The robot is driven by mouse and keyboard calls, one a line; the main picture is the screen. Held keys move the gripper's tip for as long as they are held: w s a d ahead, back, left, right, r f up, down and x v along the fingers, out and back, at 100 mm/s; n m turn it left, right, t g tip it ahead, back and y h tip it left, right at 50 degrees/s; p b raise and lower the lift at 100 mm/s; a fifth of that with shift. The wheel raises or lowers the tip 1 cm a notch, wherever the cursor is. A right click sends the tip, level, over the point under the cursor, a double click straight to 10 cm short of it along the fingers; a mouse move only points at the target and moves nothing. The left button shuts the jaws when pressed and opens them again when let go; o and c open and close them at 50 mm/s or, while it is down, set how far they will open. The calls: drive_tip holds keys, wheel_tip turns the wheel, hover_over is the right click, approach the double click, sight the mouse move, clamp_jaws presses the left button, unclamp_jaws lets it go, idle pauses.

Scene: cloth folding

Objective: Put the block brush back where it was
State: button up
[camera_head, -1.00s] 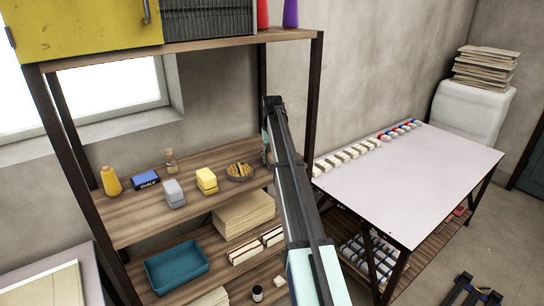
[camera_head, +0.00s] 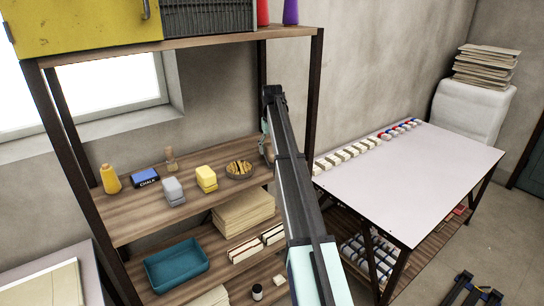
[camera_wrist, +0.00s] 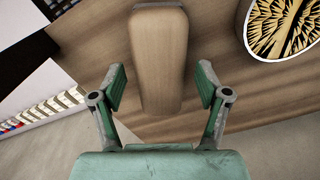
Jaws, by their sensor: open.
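The block brush, a rounded pale-brown wooden block (camera_wrist: 160,55), lies on the wooden shelf in the wrist view. Its near end is between the two fingers of my gripper (camera_wrist: 160,85). The fingers are spread, with a gap visible on each side of the block. No bristles show from above. In the head view the block is hidden, and my arm covers most of the gripper, with only a bit of teal showing beside the shelf post.
Yellow (camera_head: 206,179) and grey blocks (camera_head: 173,191), a chalk box (camera_head: 145,178) and a yellow bottle (camera_head: 111,179) share the shelf. A white-topped table (camera_head: 420,180) stands right.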

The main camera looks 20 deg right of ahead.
wheel_tip(320, 180, up, 9)
drive_tip(key=shift+r+b, duration=0.1)
drive_tip(key=shift+b, duration=0.8)
